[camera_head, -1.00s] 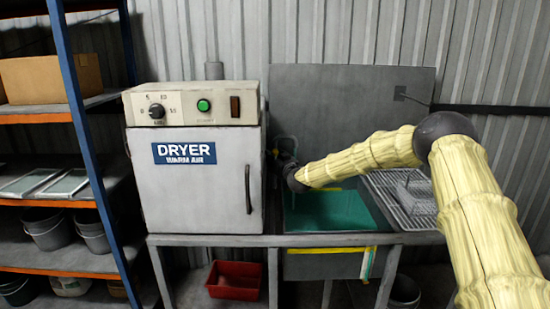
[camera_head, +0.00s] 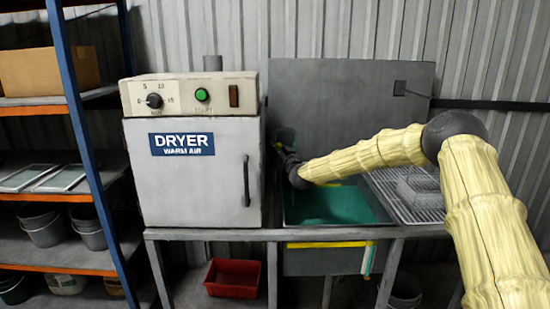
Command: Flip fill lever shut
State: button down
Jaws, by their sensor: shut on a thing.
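My gripper (camera_head: 285,143) is small and dark at the end of my arm. It is beside the dryer's right side, above the back left corner of the open green-lined tub (camera_head: 325,204). It is shut on a small dark part there, which appears to be the fill lever. The lever's shape and angle cannot be made out, as the wrist and the dark surroundings hide it. The grey lid (camera_head: 340,112) stands upright behind the tub.
The dryer (camera_head: 195,187) stands close on the left of the gripper. A wire rack (camera_head: 425,205) is right of the tub, partly behind my arm. A red bin (camera_head: 233,278) is below the bench. Blue-post shelving (camera_head: 87,150) stands at far left.

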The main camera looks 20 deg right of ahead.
jog(key=d+f+m+t+h+b, duration=0.1)
jog(key=d+f+m+h+b, duration=0.1)
jog(key=m+b, duration=0.8)
jog(key=s+d+f+m+t+h+b, duration=0.1)
jog(key=d+f+m+h+b, duration=0.2)
jog(key=m+b, duration=0.7)
jog(key=shift+s+d+f+t+h+b, duration=0.15)
jog(key=shift+s+f+t+h+b, duration=0.15)
jog(key=shift+f+h+b, duration=0.8)
jog(key=shift+r+h+p, duration=0.25)
jog(key=shift+h+p, duration=0.05)
jog(key=shift+p, duration=0.05)
jog(key=c, duration=1.5)
grip_release()
jog(key=s+a, duration=0.1)
jog(key=s, duration=0.3)
jog(key=s+a, duration=0.1)
jog(key=s, duration=0.4)
jog(key=s+a+f, duration=0.1)
jog(key=s+a, duration=0.1)
jog(key=s, duration=0.3)
jog(key=shift+f, duration=0.1)
